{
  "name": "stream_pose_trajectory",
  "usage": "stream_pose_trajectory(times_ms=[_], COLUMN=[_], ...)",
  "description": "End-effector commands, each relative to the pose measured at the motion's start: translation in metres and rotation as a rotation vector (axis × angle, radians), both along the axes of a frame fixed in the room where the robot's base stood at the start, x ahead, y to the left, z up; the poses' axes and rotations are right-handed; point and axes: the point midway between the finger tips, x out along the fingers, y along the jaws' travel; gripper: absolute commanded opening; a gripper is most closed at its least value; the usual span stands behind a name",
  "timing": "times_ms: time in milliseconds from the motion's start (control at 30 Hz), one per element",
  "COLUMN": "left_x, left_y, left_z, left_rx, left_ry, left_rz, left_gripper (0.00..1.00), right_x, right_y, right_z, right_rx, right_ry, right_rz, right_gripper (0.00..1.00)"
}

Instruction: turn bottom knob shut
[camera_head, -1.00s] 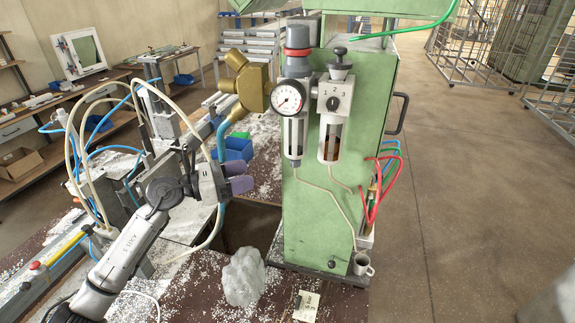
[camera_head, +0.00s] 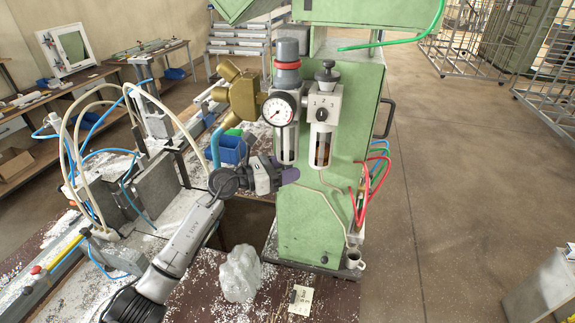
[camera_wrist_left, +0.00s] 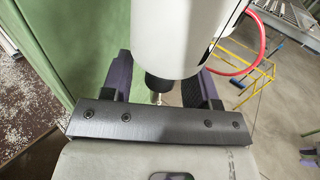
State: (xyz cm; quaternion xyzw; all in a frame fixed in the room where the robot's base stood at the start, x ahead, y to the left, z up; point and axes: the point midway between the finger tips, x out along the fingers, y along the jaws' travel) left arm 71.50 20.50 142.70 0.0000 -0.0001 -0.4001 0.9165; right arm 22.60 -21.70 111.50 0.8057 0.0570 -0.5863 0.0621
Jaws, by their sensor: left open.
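The bottom knob (camera_wrist_left: 166,90) is a black cylinder under the large white bowl housing (camera_wrist_left: 183,35) in the left wrist view. A thin metal stem hangs below it. My left gripper (camera_wrist_left: 162,82) is open, with one purple finger on each side of the knob. A gap shows on both sides, so the fingers look apart from it. In the head view my left gripper (camera_head: 284,172) is just below the left filter bowl (camera_head: 286,143), under the pressure gauge (camera_head: 278,109). There the knob is hidden by the fingers. My right gripper is not in view.
The green machine column (camera_head: 312,228) stands behind the filter units. A second filter bowl (camera_head: 321,148) with brown contents hangs to the right. A brass fitting (camera_head: 243,96) is up left. A whitish lump (camera_head: 240,274) and a small cup (camera_head: 355,260) sit lower down.

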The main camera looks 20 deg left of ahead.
Motion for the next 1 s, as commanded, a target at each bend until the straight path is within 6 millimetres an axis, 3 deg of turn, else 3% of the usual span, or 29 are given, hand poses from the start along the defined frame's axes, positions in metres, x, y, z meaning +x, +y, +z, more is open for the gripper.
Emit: stream_pose_trajectory(times_ms=[367, 867, 1000], left_x=[0.0020, 0.0018, 0.0018], left_y=[-0.0026, -0.0024, -0.0020], left_z=[-0.0001, -0.0002, 0.0023], left_rx=[0.000, 0.000, 0.003], left_ry=[0.000, 0.000, 0.001], left_rz=[0.000, 0.000, 0.022], left_gripper=[0.54, 0.06, 0.06], right_x=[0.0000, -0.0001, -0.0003], right_y=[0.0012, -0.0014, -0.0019], right_z=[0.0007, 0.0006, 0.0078], right_rx=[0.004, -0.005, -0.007], right_ry=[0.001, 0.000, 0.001], right_rz=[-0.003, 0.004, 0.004], right_gripper=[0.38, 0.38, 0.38])
